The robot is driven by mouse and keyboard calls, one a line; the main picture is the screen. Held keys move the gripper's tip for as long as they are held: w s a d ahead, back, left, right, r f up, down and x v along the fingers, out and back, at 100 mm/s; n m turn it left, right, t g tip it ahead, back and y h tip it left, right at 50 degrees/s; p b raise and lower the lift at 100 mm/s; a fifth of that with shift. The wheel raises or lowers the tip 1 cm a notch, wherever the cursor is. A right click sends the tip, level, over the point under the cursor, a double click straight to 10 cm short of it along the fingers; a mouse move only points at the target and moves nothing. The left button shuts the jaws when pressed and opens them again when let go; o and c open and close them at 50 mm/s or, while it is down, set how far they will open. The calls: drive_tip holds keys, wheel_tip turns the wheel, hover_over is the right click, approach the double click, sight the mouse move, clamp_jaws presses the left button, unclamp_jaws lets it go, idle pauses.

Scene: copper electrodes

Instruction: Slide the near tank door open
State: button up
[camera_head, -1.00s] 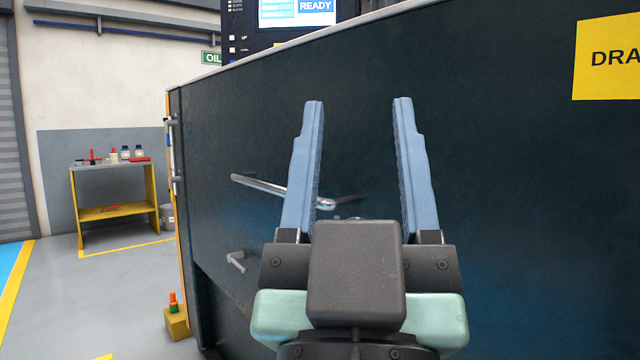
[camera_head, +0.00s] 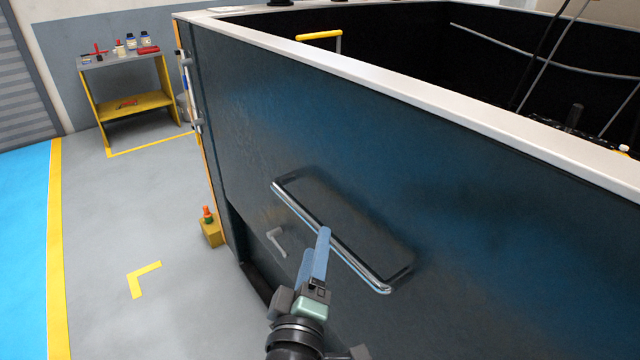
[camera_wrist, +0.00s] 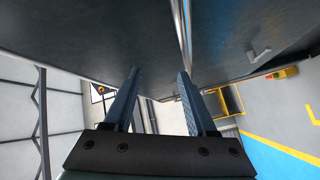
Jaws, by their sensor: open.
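The dark blue-black tank front (camera_head: 250,110) fills the middle and right of the head view. A long chrome bar handle (camera_head: 365,275) stands out from it, running from upper left to lower right. My gripper (camera_head: 314,250) is at the middle of this bar, with one fingertip overlapping it in the picture. In the wrist view, my gripper (camera_wrist: 158,72) has its two blue fingers wide apart with nothing held between them. The chrome bar (camera_wrist: 183,25) shows there near the right fingertip; I cannot tell whether they touch.
A smaller grey handle (camera_head: 277,240) sits low on the tank's left part. A pale rim (camera_head: 480,118) edges the open tank top, with a yellow handle (camera_head: 320,35) behind it. A yellow shelf stand (camera_head: 125,103) is at the back left.

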drive_tip(key=w+f+n+p, duration=0.1)
drive_tip(key=w, duration=0.2)
drive_tip(key=w+f+n+g+p, duration=0.1)
drive_tip(key=w+f+p, duration=0.1)
drive_tip(key=w, duration=0.1)
drive_tip(key=w+f+n+p, duration=0.1)
drive_tip(key=w+p, duration=0.1)
drive_tip(key=w, duration=0.2)
drive_tip(key=shift+w+d+f+n+g+y, duration=0.1)
drive_tip(key=shift+d+f+n+g+y, duration=0.2)
drive_tip(key=shift+d+g, duration=0.1)
drive_tip(key=shift+c, duration=0.4)
clamp_jaws()
idle(1.2)
